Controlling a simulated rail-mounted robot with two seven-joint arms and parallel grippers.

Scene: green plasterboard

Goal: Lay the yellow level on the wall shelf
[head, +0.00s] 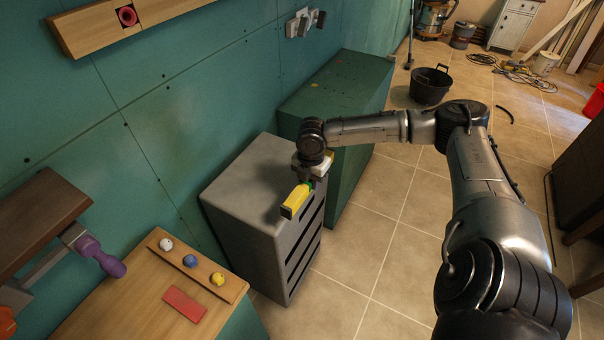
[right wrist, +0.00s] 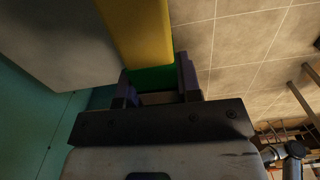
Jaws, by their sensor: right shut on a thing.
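The yellow level (head: 297,200) is in my right gripper (head: 313,178), over the right edge of the grey cabinet's top. In the right wrist view, the fingers (right wrist: 155,82) stand on either side of a green part of the level (right wrist: 140,35), and its yellow length runs away upward. I cannot tell whether the level touches the cabinet. A dark brown shelf board (head: 40,215) is at the left by the green wall, and a pale wooden board (head: 90,32) is fixed higher on the wall. I cannot tell which is the wall shelf. My left gripper is out of view.
The grey slotted cabinet (head: 235,190) stands beside a green chest (head: 350,80). A wooden-topped bench (head: 120,310) holds a rail of coloured knobs (head: 190,261) and a red block (head: 185,304). A purple-handled clamp (head: 103,256) juts from the brown board. Tiled floor (head: 400,230) is clear nearby.

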